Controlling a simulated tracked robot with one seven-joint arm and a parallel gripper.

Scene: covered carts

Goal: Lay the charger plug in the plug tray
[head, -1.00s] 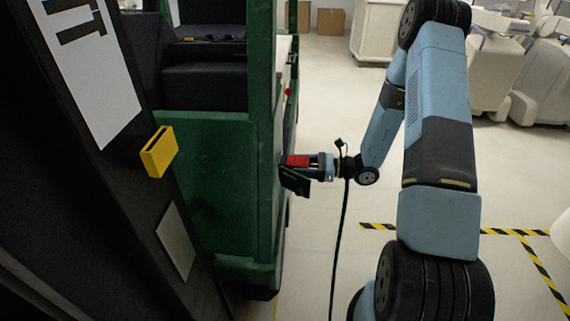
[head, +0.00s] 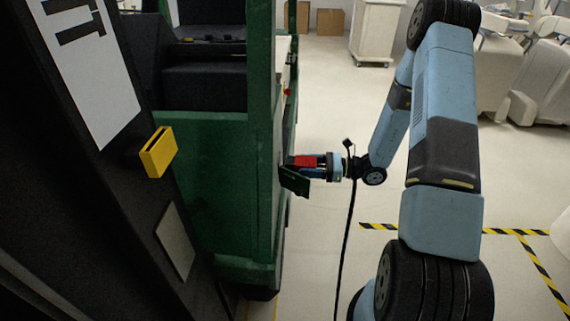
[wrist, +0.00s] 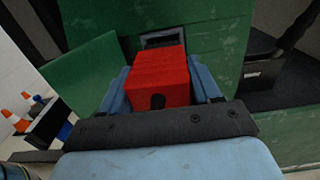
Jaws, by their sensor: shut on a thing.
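The charger plug (wrist: 160,78) is a red block, gripped between the two blue fingers of my gripper (wrist: 163,92). In the head view the red plug (head: 305,161) and my gripper (head: 316,168) are at the right side of the green cart (head: 262,190). In the wrist view a grey-framed socket (wrist: 162,40) in the green panel lies just beyond the plug. Its lower part is hidden by the plug, so I cannot tell whether they touch. A dark labelled box (wrist: 257,75) sits to the right. I cannot tell which thing is the plug tray.
A black cable (head: 347,230) hangs near my wrist. A yellow holder (head: 158,153) is at left.

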